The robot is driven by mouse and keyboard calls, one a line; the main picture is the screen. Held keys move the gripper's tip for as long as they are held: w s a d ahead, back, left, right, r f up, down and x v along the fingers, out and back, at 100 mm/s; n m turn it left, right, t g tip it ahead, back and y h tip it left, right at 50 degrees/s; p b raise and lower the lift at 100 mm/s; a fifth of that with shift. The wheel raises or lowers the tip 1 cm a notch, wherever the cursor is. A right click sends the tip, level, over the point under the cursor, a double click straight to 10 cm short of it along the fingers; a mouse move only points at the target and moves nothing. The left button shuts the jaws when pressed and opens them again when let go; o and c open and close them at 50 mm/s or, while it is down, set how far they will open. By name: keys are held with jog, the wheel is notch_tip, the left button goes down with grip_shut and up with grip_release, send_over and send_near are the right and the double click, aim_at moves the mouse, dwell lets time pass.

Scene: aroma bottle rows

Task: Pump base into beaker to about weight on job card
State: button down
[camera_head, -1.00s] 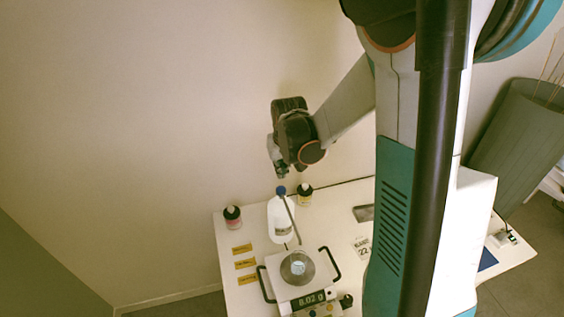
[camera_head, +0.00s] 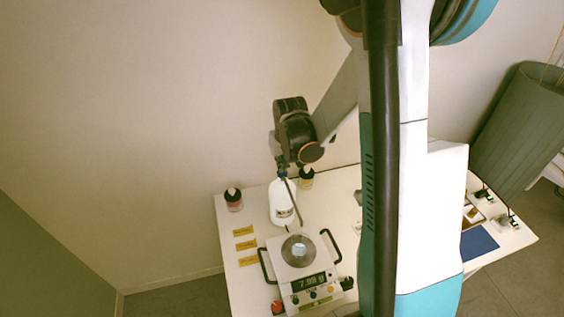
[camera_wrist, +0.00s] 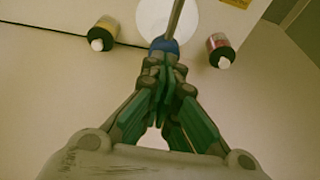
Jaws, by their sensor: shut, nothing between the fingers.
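My gripper (camera_head: 282,170) is shut and empty, right above the blue pump head (camera_head: 283,176) of the large white base bottle (camera_head: 281,204). In the wrist view the shut fingertips (camera_wrist: 166,62) meet the blue pump head (camera_wrist: 165,45); I cannot tell whether they press on it. The pump's long spout slants down toward a small clear beaker (camera_head: 299,250) on the scale's round pan. The scale (camera_head: 292,268) has a lit display (camera_head: 309,283) that seems to read 7.99 g. The job card is mostly hidden behind my arm.
A dark-capped bottle with a pink label (camera_head: 233,200) stands left of the base bottle, and one with a yellow label (camera_head: 306,178) stands right. Several yellow labels (camera_head: 243,231) lie on the table's left side. A blue mat (camera_head: 479,243) lies at the right.

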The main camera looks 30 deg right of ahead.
jog(key=shift+f+b, duration=0.55)
jog(key=shift+f, duration=0.2)
jog(key=shift+r, duration=0.1)
jog(key=shift+r+p, duration=0.4)
jog(key=shift+r, duration=0.05)
jog(key=w+p+v, duration=0.1)
jog(key=p+v, duration=0.2)
jog(key=v, duration=1)
jog(key=shift+r, duration=0.15)
